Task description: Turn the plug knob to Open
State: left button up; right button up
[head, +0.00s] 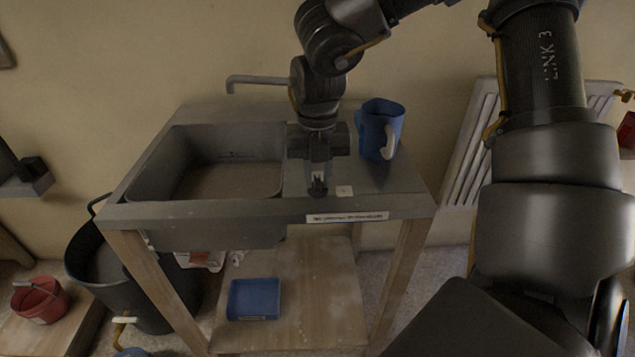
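A grey sink unit (190,212) on wooden legs stands against the wall, its basin (225,180) on the left and a flat top on the right. My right gripper (318,188) points down over the flat top just right of the basin, near the front edge. Its fingers look close together, but I cannot tell whether they are shut or hold anything. A small white label (344,191) lies just right of the fingertips. I cannot make out the plug knob; the gripper may hide it. My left gripper is not in view.
A blue jug (381,128) stands at the back right of the top. A grey tap spout (258,79) rises behind the basin. A blue tray (253,299) lies on the lower shelf. A black bucket (100,265) and a red pot (38,300) are at the left.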

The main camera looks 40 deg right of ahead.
aim_at(318, 180)
jog(key=shift+o, duration=1.2)
jog(key=shift+r, duration=0.15)
notch_tip(318, 180, up, 12)
jog(key=p, duration=0.8)
jog(key=shift+s+f, duration=0.1)
jog(key=shift+f, duration=0.1)
